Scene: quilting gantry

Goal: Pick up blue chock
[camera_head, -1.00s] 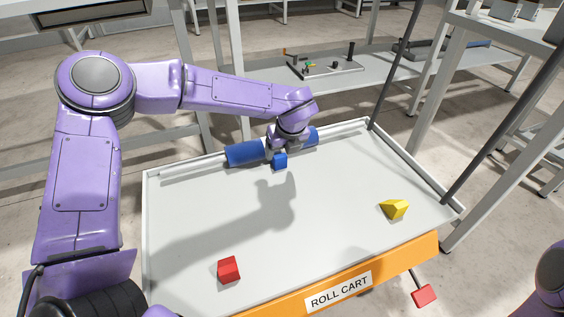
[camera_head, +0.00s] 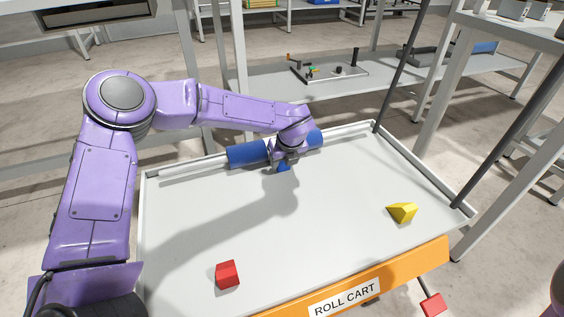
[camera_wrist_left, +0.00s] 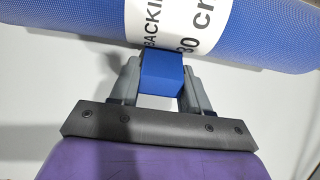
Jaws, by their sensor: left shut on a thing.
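The blue chock (camera_head: 284,166) is on the roll cart's white top, in front of the blue roll. In the left wrist view the chock (camera_wrist_left: 161,72) sits between the two grey fingers, close against the roll's label. My left gripper (camera_head: 284,160) is over it, and its fingers (camera_wrist_left: 160,85) are shut on it. The blue roll (camera_head: 248,153) lies along the cart's back edge, partly hidden by my left wrist. It also shows with a white label in the left wrist view (camera_wrist_left: 75,32). My right gripper is out of view.
A red chock (camera_head: 228,274) stands at the front left of the roll cart (camera_head: 330,225), and a yellow chock (camera_head: 402,212) at the right. The middle of the top is clear. A dark pole (camera_head: 510,125) and a grey shelf frame (camera_head: 440,115) rise beyond the right side.

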